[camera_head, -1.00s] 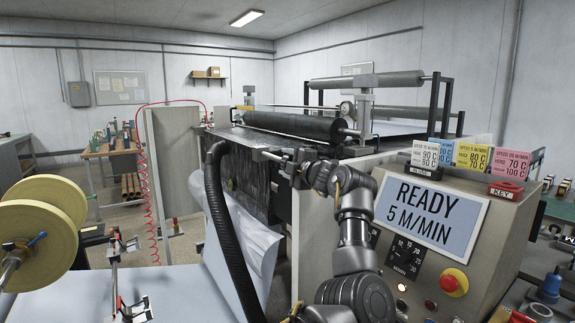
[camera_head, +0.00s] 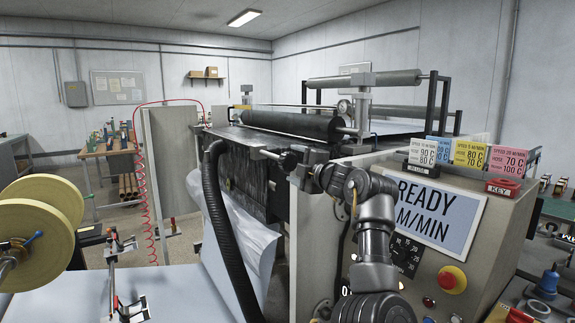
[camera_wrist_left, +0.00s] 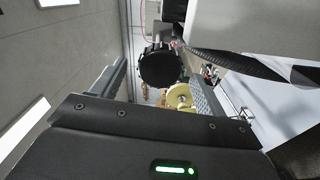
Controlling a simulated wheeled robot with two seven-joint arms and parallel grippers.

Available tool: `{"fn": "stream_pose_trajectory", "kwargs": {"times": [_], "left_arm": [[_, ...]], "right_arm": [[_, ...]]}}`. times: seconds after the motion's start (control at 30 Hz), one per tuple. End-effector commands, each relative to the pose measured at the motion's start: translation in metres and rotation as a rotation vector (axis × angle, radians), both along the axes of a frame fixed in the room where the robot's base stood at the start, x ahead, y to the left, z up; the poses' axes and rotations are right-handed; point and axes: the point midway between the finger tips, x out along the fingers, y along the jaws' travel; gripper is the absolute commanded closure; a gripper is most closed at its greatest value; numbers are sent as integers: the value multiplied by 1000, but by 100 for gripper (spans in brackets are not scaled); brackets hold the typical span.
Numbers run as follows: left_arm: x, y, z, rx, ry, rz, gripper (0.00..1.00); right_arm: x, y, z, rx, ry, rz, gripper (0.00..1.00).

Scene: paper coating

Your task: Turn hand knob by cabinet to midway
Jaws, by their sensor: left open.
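The hand knob (camera_wrist_left: 160,66) shows in the left wrist view as a round black knob with a ribbed rim. It lies between the two grey fingers, with a visible gap on each side. My left gripper (camera_head: 284,159) is open and reaches leftward beside the coating machine (camera_head: 322,225) in the head view. There the knob is hard to tell apart from the dark gripper parts, and its turn position cannot be read. The control cabinet's display (camera_head: 440,212) reads READY and M/MIN, partly covered by my left arm. My right gripper is not in view.
A black hose (camera_head: 215,215) hangs just left of the gripper. A black roller (camera_head: 290,124) lies behind and above it. Speed cards (camera_head: 468,153) and a red key box (camera_head: 503,188) stand on the cabinet. Yellow rolls (camera_head: 35,245) are at the far left.

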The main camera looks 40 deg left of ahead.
Motion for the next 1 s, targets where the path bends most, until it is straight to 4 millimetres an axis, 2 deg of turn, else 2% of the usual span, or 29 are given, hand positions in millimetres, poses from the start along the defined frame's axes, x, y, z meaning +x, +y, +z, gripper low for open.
{"fn": "stream_pose_trajectory", "kwargs": {"times": [0.1, 0.33, 0.77, 1.0], "left_arm": [[-6, -23, -2, -1, -1, -2, 26], [-14, -45, -3, 1, 1, 2, 26], [-15, -50, -1, -1, 1, 1, 26], [-15, -50, 2, -1, 0, 1, 26]], "right_arm": [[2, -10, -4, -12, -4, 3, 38], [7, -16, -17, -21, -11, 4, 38], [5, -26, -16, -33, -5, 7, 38], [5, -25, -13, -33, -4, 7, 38]]}}
